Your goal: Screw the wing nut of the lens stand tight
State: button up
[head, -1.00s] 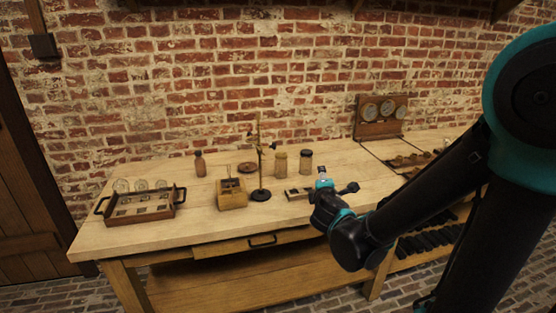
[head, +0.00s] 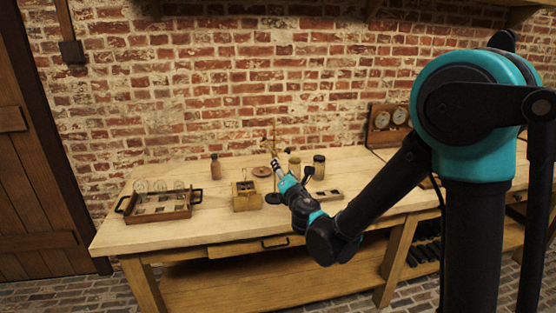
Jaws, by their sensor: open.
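The lens stand (head: 272,198) is a thin upright brass rod on a round dark base, standing mid-table. Its upper part rises behind my gripper, and its middle is partly hidden. The wing nut is too small or hidden to make out. My gripper (head: 276,164) is open, with its tips at the stand's rod, about halfway up. I cannot tell whether they touch the rod or surround the wing nut.
A wooden box (head: 246,201) stands just left of the stand. A brown bottle (head: 215,170) and a round dish (head: 262,171) lie behind. Jars (head: 319,168) stand to the right. A handled tray (head: 158,210) is at far left, with bare tabletop between.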

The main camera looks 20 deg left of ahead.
aim_at(276, 155)
jog(key=x, duration=0.9)
jog(key=shift+w, duration=0.2)
jog(key=c, duration=1.2)
